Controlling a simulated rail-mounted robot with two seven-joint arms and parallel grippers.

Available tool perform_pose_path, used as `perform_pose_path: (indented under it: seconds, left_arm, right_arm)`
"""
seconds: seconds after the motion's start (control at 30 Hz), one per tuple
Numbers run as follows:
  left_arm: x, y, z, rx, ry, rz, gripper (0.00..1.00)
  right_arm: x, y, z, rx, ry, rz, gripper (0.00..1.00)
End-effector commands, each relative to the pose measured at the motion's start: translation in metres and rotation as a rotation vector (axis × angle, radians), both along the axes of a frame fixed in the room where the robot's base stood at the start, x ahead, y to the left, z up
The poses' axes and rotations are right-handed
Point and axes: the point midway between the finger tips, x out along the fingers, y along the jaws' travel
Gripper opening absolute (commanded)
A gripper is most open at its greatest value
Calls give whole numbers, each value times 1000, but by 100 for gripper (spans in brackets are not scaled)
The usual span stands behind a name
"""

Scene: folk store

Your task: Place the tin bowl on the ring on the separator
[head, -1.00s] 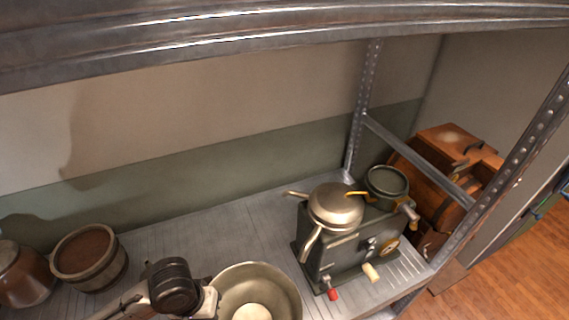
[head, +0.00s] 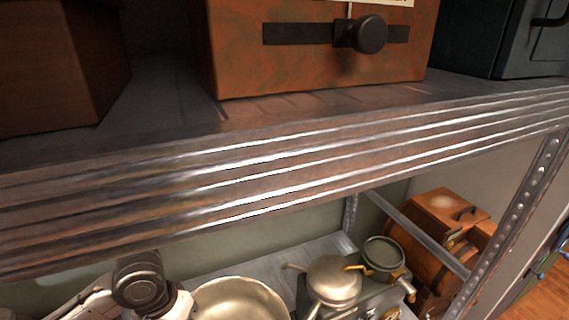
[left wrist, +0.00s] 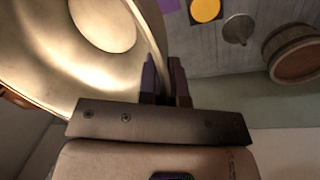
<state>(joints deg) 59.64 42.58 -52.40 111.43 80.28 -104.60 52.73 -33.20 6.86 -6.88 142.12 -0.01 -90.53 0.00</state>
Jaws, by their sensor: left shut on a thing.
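The tin bowl (head: 240,298) is wide, pale metal and open-topped, at the bottom of the head view. It also fills the upper left of the left wrist view (left wrist: 35,65). My left gripper (left wrist: 165,82) is shut on its rim; in the head view its wrist is left of the bowl. The separator (head: 372,300) is a dark green machine right of the bowl, partly cut off by the frame. On its top are a tin pan with spouts (head: 334,281) and a round green open-topped part (head: 383,252). I cannot tell which part is the ring. My right gripper is not in view.
A ribbed metal shelf beam (head: 300,165) crosses above the bowl and separator. An orange-brown box (head: 320,65) stands on the upper shelf. A metal upright (head: 510,220) and a wooden barrel-like object (head: 450,225) are at the right.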

Motion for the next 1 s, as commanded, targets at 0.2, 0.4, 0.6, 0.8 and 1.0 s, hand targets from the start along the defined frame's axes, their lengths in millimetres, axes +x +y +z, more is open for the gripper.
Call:
perform_pose_path:
  seconds: [0.2, 0.4, 0.6, 0.8, 1.0]
  left_arm:
    - [-5, 0, 53, 0, 0, -88, 0]
    - [-10, 0, 87, -1, 0, -170, 0]
    - [-16, 0, 119, -2, 1, -248, 0]
    - [-20, 0, 142, -3, 0, -310, 0]
    - [-23, 0, 154, -4, 0, -350, 0]
  right_arm:
    - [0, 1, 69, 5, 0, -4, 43]
    - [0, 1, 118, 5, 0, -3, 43]
    - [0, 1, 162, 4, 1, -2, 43]
    - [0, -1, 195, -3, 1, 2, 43]
    - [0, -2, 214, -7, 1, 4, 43]
